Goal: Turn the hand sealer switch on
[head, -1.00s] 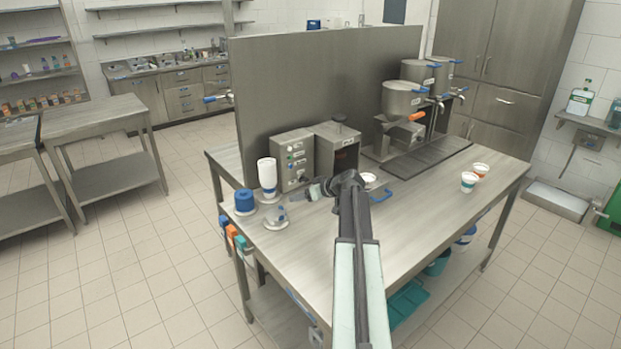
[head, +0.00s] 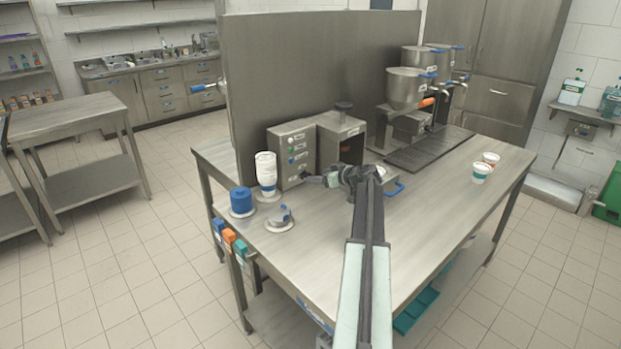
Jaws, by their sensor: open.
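The hand sealer (head: 337,132) is a grey metal box on the steel table, against the upright panel. Its control face (head: 291,155) on the left carries a column of small buttons or knobs with white labels; one is green. They are too small to tell which is the switch or how it is set. My gripper (head: 308,179) is at the lower right of the control face, pointing left and open. I cannot tell whether it touches the face.
A white stack of cups (head: 266,172), a blue cylinder (head: 241,200) and a small clear-and-blue item (head: 281,216) stand left of my gripper. Two cups (head: 481,170) are at the right. The table's front middle is clear.

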